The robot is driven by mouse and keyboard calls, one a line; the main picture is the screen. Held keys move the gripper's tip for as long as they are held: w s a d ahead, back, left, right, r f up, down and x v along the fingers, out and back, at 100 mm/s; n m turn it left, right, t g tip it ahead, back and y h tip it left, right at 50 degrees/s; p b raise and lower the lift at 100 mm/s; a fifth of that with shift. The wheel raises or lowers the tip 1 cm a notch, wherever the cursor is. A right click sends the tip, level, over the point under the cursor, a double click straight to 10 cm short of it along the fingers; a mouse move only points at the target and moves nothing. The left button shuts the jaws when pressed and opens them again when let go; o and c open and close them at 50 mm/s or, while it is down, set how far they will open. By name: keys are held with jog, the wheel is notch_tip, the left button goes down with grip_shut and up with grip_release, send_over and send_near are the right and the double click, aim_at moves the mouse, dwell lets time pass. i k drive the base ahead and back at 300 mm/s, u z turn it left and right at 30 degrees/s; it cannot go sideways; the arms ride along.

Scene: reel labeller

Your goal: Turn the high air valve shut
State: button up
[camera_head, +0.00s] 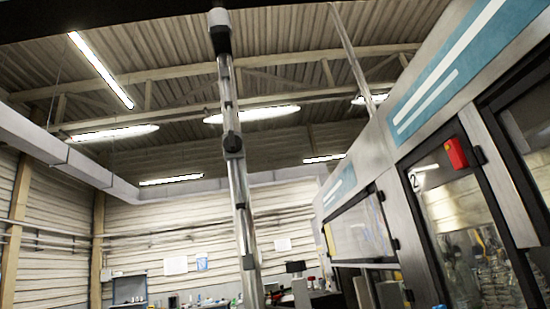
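A slim metal pipe (241,190) rises, slightly tilted in the picture, left of centre. A small dark fitting (233,143), which looks like the air valve, sits about midway up its visible length. Its handle is too small to tell whether it is turned along or across the pipe. A larger dark fitting with a pale cap (219,32) is at the pipe's top. My gripper is not seen in this view, and nothing visible touches the pipe.
A large grey machine (404,110) with teal panels, dark-framed glass doors and a red box (456,153) fills the right side. Cluttered equipment stands low at the back. A grey duct (60,152) runs high at left. Space around the pipe's upper part looks open.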

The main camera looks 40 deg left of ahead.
aim_at(233, 143)
jog(key=i, duration=1.2)
jog(key=u, duration=2.65)
